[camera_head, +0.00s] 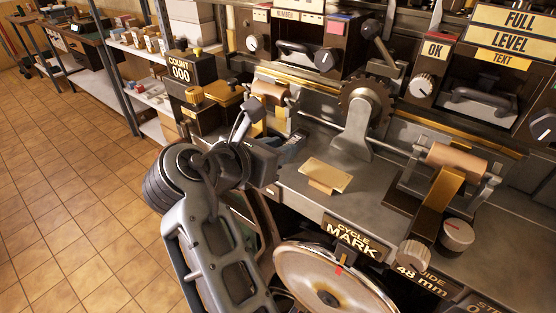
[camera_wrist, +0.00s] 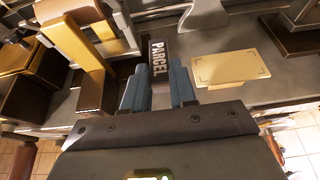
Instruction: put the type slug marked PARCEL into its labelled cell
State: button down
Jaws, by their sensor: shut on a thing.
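The type slug (camera_wrist: 157,57) is a narrow dark bar with PARCEL in white letters, seen in the wrist view. My gripper (camera_wrist: 160,88) has blue fingers shut on the slug, one on each side, and the lettered end sticks out beyond the fingertips. I cannot make out a cell labelled PARCEL in either view.
A tan plate with corner marks (camera_head: 326,176) lies on the grey bed; it also shows in the wrist view (camera_wrist: 231,68). A cam wheel on a post (camera_head: 362,110), rollers (camera_head: 456,160) and a COUNT box (camera_head: 190,85) stand around it. A large disc (camera_head: 325,278) is in front.

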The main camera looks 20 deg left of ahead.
jog(key=shift+f, duration=1.45)
jog(key=c, duration=0.9)
grip_release()
jog(key=shift+f, duration=0.2)
